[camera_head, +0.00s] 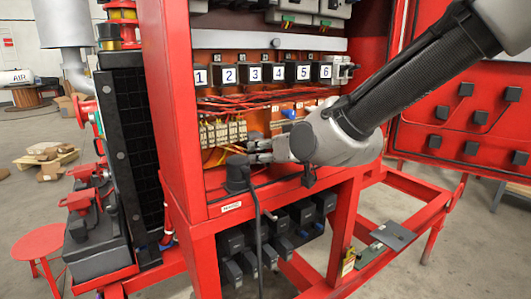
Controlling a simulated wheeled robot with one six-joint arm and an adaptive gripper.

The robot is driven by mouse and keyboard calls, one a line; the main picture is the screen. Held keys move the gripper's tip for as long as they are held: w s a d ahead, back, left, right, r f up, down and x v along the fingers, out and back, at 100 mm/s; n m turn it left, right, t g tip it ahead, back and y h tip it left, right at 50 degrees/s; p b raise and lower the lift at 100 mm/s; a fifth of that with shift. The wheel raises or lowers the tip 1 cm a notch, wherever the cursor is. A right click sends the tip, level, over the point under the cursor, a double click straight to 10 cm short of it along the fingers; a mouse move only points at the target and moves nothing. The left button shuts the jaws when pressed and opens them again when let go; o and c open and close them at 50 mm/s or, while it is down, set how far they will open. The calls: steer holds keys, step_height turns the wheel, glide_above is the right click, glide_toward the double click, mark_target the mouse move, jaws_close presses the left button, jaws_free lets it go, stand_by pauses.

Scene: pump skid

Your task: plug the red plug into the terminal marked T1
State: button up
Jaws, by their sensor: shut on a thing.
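My gripper (259,152) reaches into the open red cabinet from the right. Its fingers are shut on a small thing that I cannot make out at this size. The fingertips are close to a row of pale terminal blocks (223,132) at the left. A black connector body (237,173) with a dark cable hanging down is just below and left of the fingertips; I cannot tell whether they touch. I cannot pick out the red plug with certainty. No T1 mark is legible.
Black modules numbered 1 to 6 (252,73) line the cabinet above, with loose red wires (255,95) beneath. The red left post (170,100) and front sill (231,207) frame the opening. The open door (468,117) is at the right.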

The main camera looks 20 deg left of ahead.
steer(key=c, duration=0.3)
steer(key=shift+s+d, duration=1.5)
steer(key=shift+d, duration=0.25)
steer(key=shift+c, duration=0.3)
